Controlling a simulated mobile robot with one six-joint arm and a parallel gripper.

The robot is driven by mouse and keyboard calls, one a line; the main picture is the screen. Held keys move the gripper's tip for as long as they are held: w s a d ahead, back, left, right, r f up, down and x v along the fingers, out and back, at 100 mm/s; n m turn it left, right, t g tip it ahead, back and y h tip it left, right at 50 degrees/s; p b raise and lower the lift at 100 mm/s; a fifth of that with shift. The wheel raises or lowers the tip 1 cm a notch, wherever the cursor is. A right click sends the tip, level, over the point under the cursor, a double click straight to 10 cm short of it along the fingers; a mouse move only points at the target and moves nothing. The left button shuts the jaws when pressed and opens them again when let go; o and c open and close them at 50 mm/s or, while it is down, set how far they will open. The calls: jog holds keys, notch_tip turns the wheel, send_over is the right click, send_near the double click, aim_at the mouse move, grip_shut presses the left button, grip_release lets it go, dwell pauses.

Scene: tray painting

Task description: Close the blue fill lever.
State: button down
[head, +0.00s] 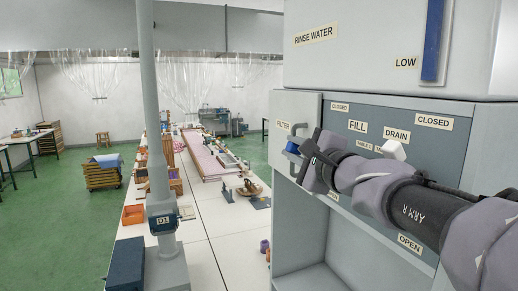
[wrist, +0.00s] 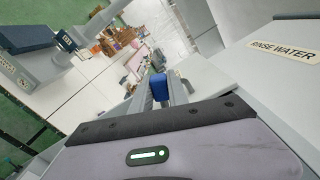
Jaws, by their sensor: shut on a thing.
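The blue fill lever (head: 293,147) shows as a small blue piece at the front left of the rinse water cabinet, by the FILL label (head: 357,126). My gripper (head: 300,153) is at it, and the arm hides most of the lever and its pivot. In the wrist view the blue piece (wrist: 159,86) sits at the tips of my gripper (wrist: 155,92), which is shut on it. The lever's exact angle cannot be told. CLOSED labels (head: 340,107) are above and an OPEN label (head: 410,243) is lower down.
A white drain lever (head: 393,149) stands close above my arm. A filter box (head: 295,118) with a grey handle is just left of the panel. The long white table (head: 205,262) and a grey post (head: 148,90) are further left.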

jog(key=c, duration=1.3)
grip_release()
jog(key=shift+s+d, duration=0.1)
jog(key=shift+s, duration=0.05)
jog(key=v, duration=0.7)
jog(key=shift+b, duration=0.4)
